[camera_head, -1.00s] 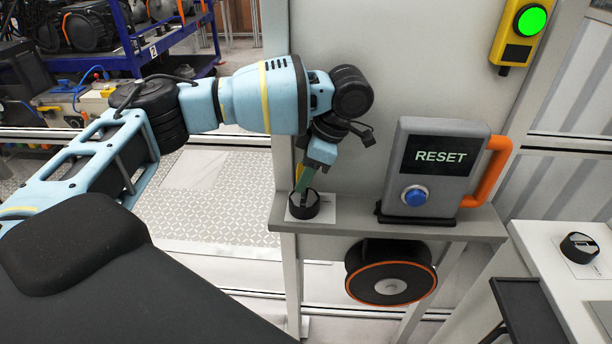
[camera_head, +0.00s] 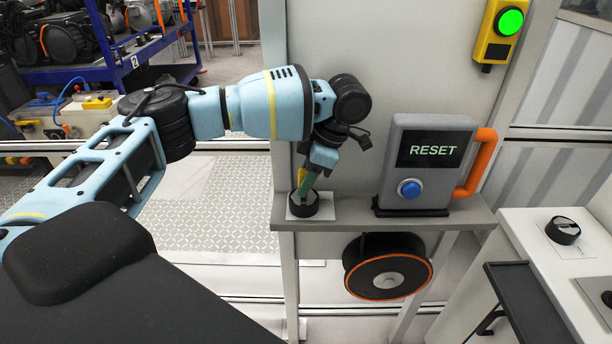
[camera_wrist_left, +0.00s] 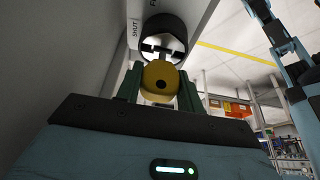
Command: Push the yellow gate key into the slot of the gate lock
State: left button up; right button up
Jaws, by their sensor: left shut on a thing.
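The yellow gate key (camera_wrist_left: 158,84) shows its round, holed head between the green fingers of my left gripper (camera_wrist_left: 160,72) in the wrist view. My left gripper is shut on it. The gate lock (camera_wrist_left: 165,27), a black ring around a silver slotted face, lies just beyond the key. In the head view the lock (camera_head: 304,208) sits on the shelf, with my left gripper (camera_head: 306,190) pointing down and tilted right above it. A bit of the yellow key (camera_head: 301,176) shows there. The key's tip is hidden, so I cannot tell whether it is in the slot.
A grey RESET box (camera_head: 428,165) with a blue button and orange handle stands on the shelf (camera_head: 440,222) right of the lock. An orange-rimmed reel (camera_head: 388,268) hangs below. Another black round piece (camera_head: 563,231) sits on the white table (camera_head: 525,228) at right.

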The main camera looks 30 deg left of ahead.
pick_arm(q)
jog(key=shift+f, duration=0.9)
dwell(0.4)
jog(key=o, duration=1.2)
jog(key=shift+c, duration=0.2)
jog(key=shift+r, duration=0.1)
